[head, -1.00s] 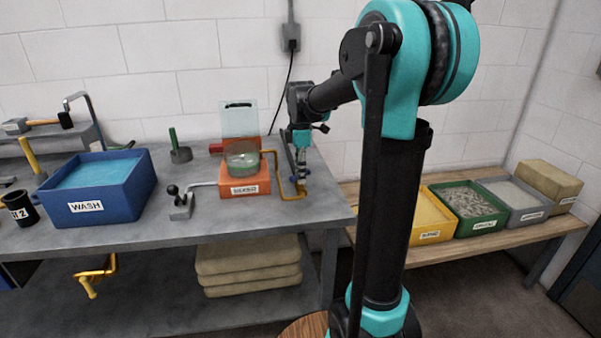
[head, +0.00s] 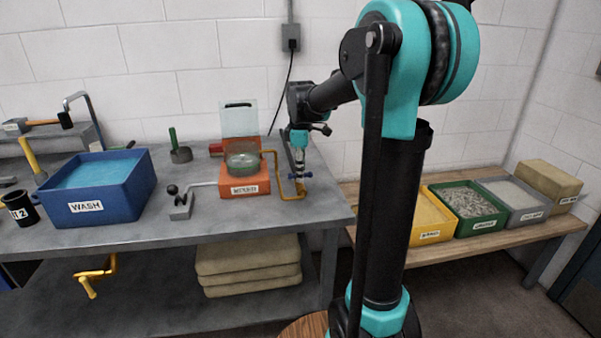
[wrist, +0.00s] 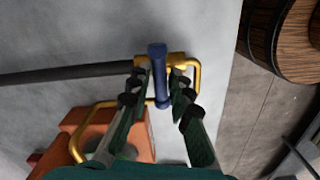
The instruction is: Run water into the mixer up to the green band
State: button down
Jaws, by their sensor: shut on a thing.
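The mixer has an orange base (head: 245,182) with a clear round bowl (head: 243,156) on top and a raised clear lid behind. The bowl looks greenish; its water level against the green band is too small to read. A brass pipe (head: 279,172) runs from the bowl side to a tap with a blue handle (wrist: 157,60) at the right. My gripper (wrist: 158,85) is shut on the blue handle, one finger on each side. In the head view my gripper (head: 299,160) is just above the tap. The orange base is partly hidden in the wrist view.
A lever with a black knob (head: 173,189) stands left of the mixer. A blue WASH tub (head: 98,187) is further left. Labelled bins, including a yellow one (head: 430,222), stand on the right bench. The grey bench front (head: 285,220) is clear.

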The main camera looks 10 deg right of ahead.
jog(key=shift+m, duration=1.6)
jog(key=c, duration=1.3)
grip_release()
jog(key=shift+o, duration=0.2)
notch_tip(320, 180, up, 12)
